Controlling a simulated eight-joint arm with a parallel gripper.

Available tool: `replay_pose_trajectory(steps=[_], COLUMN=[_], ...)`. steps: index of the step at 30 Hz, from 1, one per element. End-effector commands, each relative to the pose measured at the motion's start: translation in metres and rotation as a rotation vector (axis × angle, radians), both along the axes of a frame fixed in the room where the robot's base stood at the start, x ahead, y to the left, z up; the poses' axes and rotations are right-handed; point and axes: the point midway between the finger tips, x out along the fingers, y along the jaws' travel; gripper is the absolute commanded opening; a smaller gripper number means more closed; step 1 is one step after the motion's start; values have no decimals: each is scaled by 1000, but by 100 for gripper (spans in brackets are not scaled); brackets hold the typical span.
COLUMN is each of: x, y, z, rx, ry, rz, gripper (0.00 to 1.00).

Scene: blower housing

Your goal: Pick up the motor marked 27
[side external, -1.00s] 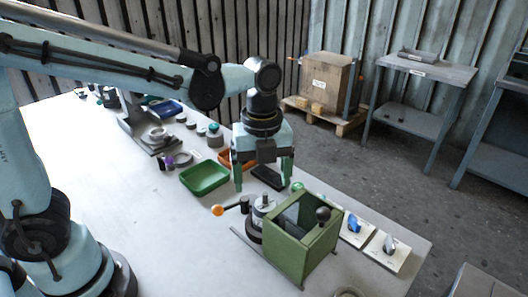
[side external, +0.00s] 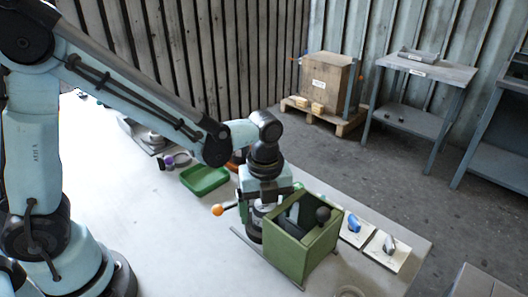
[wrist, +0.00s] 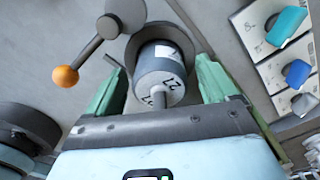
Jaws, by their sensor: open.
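The motor marked 27 (wrist: 162,72) is a grey cylinder with a pale label and a thin shaft, seen between my fingers in the wrist view. It sits in a dark round seat (wrist: 190,32). My gripper (wrist: 155,85) is open, with one green finger on each side of the motor. Whether the fingers touch it cannot be told. In the side view my gripper (side external: 268,205) is low beside the green box, and the motor is mostly hidden behind it.
The open green box (side external: 290,255) with a black knob stands right against the work spot. A lever with an orange ball (wrist: 66,76) sticks out at the left. Switch plates (side external: 385,250) lie to the right. A green tray (side external: 205,180) lies behind left.

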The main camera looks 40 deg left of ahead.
Motion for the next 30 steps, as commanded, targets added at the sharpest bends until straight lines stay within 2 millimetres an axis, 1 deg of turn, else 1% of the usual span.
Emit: replay_pose_trajectory(steps=[6, 7, 22, 23, 30], x=[0, 0, 0, 0, 0], y=[0, 0, 0, 0, 0], z=[-1, -1, 0, 0, 0], rx=[0, 0, 0, 0, 0], ry=[0, 0, 0, 0, 0], rz=[0, 0, 0, 0, 0], gripper=[86, 83, 6, 5, 5])
